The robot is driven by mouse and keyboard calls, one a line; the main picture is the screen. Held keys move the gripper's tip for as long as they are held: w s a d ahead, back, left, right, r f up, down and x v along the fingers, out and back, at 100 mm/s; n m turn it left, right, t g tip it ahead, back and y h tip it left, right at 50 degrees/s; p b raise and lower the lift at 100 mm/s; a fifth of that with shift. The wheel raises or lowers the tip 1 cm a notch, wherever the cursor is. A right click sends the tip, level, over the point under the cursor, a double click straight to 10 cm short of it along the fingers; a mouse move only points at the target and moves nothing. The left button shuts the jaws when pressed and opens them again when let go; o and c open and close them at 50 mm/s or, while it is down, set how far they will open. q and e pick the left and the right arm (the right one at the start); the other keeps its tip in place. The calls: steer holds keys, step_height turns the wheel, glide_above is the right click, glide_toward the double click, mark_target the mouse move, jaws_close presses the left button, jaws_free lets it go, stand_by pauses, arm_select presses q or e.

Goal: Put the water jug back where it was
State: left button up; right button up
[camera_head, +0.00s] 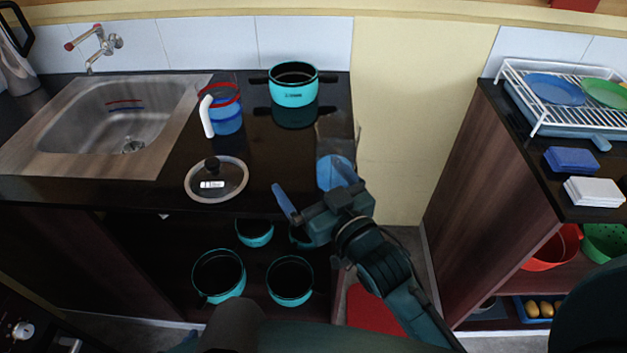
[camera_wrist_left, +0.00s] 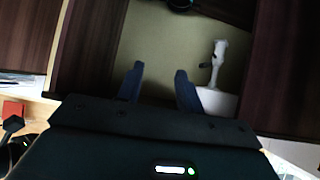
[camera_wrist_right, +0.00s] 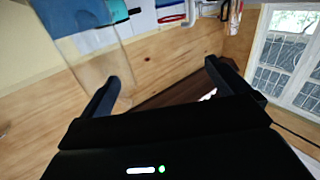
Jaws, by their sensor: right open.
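A clear jug with a white handle, red rim and blue water (camera_head: 226,118) stands on the dark counter right of the sink. A second clear container with blue in its lower part (camera_head: 330,168) stands upright at the counter's right end; I cannot tell which is the water jug. My right gripper (camera_head: 315,187) is open and empty at the counter's front edge, its right finger overlapping the second container in the picture. In the right wrist view, clear walls (camera_wrist_right: 98,62) show beside the left finger. My left gripper (camera_wrist_left: 160,84) is open and empty.
A teal pot (camera_head: 293,91) stands at the back of the counter, and a glass lid (camera_head: 216,180) lies near the front edge. Teal pots (camera_head: 218,275) sit on the shelf below. The sink (camera_head: 125,115) is at left. A dish rack (camera_head: 570,120) stands on the right counter.

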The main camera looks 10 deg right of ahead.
steer(key=shift+s, duration=0.1)
steer(key=b+v, duration=0.2)
steer(key=v, duration=1.1)
steer(key=shift+r, duration=0.15)
steer(key=shift+c, duration=0.6)
jaws_close()
stand_by(0.5)
